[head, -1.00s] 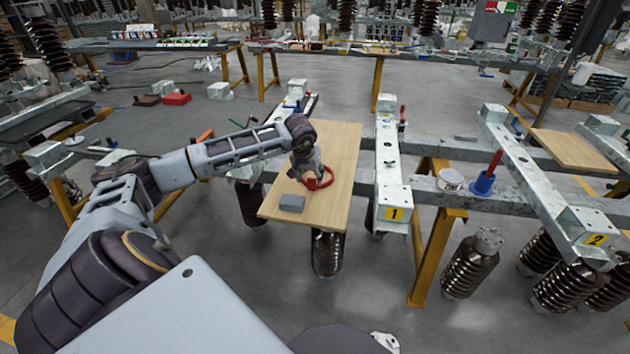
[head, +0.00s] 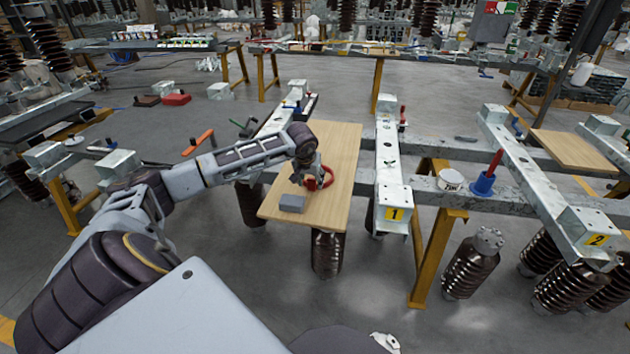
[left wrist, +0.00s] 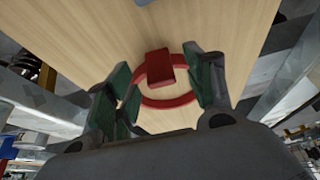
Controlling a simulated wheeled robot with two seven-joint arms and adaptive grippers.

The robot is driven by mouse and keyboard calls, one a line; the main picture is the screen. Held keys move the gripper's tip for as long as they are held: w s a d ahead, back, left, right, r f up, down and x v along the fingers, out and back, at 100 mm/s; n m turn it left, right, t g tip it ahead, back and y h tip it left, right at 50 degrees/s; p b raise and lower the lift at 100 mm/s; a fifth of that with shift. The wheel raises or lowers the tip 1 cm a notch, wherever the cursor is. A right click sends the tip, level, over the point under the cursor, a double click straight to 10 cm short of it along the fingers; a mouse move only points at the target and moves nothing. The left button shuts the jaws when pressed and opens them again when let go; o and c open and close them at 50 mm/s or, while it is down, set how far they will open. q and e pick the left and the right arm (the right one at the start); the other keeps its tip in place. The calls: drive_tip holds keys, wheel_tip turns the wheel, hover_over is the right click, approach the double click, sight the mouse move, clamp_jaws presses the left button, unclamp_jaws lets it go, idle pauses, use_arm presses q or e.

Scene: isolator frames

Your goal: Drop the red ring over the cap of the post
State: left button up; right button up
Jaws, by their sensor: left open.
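The red ring (head: 332,181), with a raised red block on its rim, lies on a light wooden board (head: 340,150). My left gripper (head: 309,181) is low over the ring and hides part of it. In the left wrist view the gripper (left wrist: 160,82) is open. Its green-lined fingers stand on either side of the ring's red block (left wrist: 160,68), with gaps showing. The ring's curved rim (left wrist: 170,102) shows between the fingers. A brown ribbed post with a grey metal cap (head: 488,240) stands at the right of the board. My right gripper is not in view.
A grey block (head: 291,203) lies on the board near the gripper. Right of the board is a metal beam marked 1 (head: 390,165). A white tin (head: 450,181) and a blue holder with a red handle (head: 483,184) stand on a cross rail.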

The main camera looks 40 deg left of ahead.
use_arm(q)
drive_tip(key=shift+x, duration=1.1)
drive_tip(key=c, duration=1.1)
